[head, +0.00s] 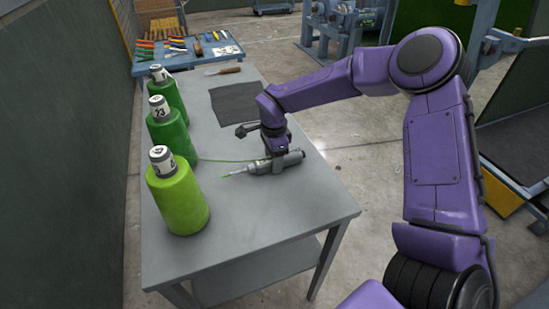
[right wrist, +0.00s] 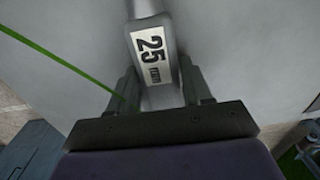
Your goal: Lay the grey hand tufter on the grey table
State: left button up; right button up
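The grey hand tufter (head: 262,165) is over the near right part of the grey table (head: 280,207), at or very close to the top. Its thin tip points left in the head view. My right gripper (head: 275,148) is above it, pointing down. In the right wrist view the fingers (right wrist: 165,92) stand on both sides of the tufter's grey body (right wrist: 150,50), which bears a white label "25", and appear closed against it. Whether the tufter bears on the table cannot be told. My left gripper is not in view.
Several green yarn cones (head: 180,200) stand along the table's left side. A green strand (head: 220,160) runs from them to the tufter. A dark cloth (head: 238,103) and a wooden-handled tool (head: 222,71) lie farther back. The table's front is clear. A blue tool bench (head: 150,67) stands behind.

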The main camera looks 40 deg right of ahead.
jog(key=o, duration=0.3)
jog(key=shift+r, duration=0.1)
notch_tip(320, 180, up, 12)
jog(key=shift+b, duration=0.4)
